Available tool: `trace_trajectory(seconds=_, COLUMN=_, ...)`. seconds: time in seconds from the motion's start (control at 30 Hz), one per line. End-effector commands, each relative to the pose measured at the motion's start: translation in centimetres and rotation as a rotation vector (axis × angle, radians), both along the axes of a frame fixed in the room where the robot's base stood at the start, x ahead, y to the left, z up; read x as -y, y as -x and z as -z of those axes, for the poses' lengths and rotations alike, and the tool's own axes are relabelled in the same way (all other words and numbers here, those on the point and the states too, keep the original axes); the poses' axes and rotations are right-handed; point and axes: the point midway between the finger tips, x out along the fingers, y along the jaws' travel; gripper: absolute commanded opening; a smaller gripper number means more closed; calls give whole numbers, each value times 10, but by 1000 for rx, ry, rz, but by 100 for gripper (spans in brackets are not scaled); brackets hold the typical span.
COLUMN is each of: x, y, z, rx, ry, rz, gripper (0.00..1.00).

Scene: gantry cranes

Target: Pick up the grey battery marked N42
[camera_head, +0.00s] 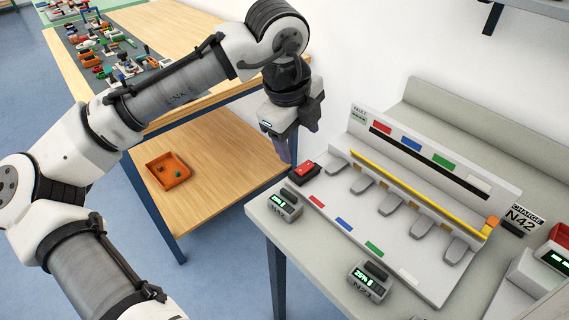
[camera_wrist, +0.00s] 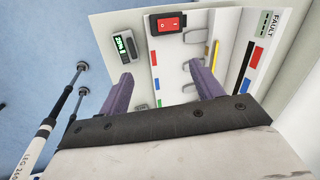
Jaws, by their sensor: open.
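Two grey batteries with green displays lie on the grey bench. The near one (camera_head: 370,280) has a marking on its front that looks like N42, though it is small. The other (camera_head: 285,205) sits at the bench's left corner, its marking unreadable; it also shows in the wrist view (camera_wrist: 122,45). A grey piece low between the fingers in the wrist view appears to be part of the near battery (camera_wrist: 140,107). My gripper (camera_head: 293,140) is open and empty, pointing down above the bench's left corner, apart from both batteries. Its purple fingers show in the wrist view (camera_wrist: 163,88).
A charging rack (camera_head: 405,205) with several grey slots, a yellow bar and coloured strips fills the bench middle. A red switch (camera_head: 305,172) stands near its left end. A "CHARGE N42" sign (camera_head: 522,216) is at right. A wooden table with an orange tray (camera_head: 167,170) stands left.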

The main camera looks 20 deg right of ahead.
Motion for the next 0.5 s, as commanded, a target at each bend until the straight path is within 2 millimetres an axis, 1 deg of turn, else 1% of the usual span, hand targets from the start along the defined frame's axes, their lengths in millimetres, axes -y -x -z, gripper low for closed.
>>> trace_trajectory(seconds=0.03, x=-11, y=3, z=6, rx=-37, ry=-88, rz=15, gripper=65)
trace_trajectory(seconds=0.1, x=-23, y=8, z=13, rx=-79, ry=-172, rz=36, gripper=65)
trace_trajectory(seconds=0.2, x=-31, y=12, z=22, rx=-115, ry=-231, rz=52, gripper=65)
trace_trajectory(seconds=0.27, x=-33, y=13, z=30, rx=-122, ry=-242, rz=54, gripper=65)
trace_trajectory(seconds=0.5, x=-33, y=13, z=77, rx=-121, ry=-240, rz=54, gripper=65)
